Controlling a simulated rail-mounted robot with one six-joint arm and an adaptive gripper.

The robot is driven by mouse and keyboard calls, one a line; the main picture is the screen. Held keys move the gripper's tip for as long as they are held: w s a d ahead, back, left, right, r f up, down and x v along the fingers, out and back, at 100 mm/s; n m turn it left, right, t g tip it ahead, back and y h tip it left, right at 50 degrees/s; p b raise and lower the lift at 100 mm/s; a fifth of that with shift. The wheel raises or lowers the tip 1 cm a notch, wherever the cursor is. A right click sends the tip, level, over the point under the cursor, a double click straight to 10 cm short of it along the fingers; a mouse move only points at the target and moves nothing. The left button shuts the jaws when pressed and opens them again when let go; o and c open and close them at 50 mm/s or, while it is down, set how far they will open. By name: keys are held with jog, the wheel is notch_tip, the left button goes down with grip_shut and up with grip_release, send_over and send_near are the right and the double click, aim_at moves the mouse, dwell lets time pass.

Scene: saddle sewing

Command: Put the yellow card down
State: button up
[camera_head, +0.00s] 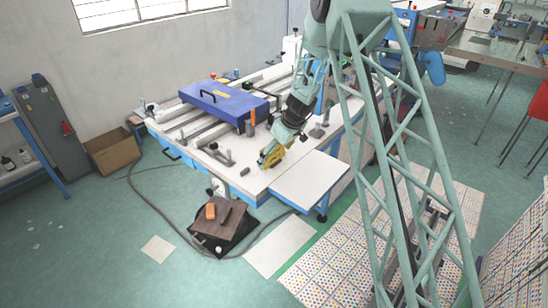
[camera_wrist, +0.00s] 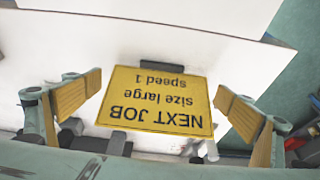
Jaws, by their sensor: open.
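The yellow card (camera_wrist: 160,101) carries black text reading NEXT JOB, size large, speed 1, upside down in the wrist view. It shows between the two fingers of my gripper (camera_wrist: 160,86), with a visible gap on each side. The fingers have yellow-orange inner pads and are spread open. Whether the card lies flat or is propped on the white table is hard to tell. In the head view my gripper (camera_head: 271,157) is low over the front edge of the white table (camera_head: 262,180); the card cannot be told apart from the yellow finger pads there.
A white side leaf (camera_head: 309,180) adjoins the table at right. A blue case (camera_head: 222,103) stands behind on the table. A dark stand with an orange item (camera_head: 210,211) is on the floor in front.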

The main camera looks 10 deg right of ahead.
jog(key=shift+r, duration=0.15)
jog(key=shift+r, duration=0.2)
jog(key=v, duration=1.1)
jog(key=shift+s+r, duration=0.15)
jog(key=shift+r, duration=0.05)
jog(key=shift+d, duration=0.15)
dwell(0.5)
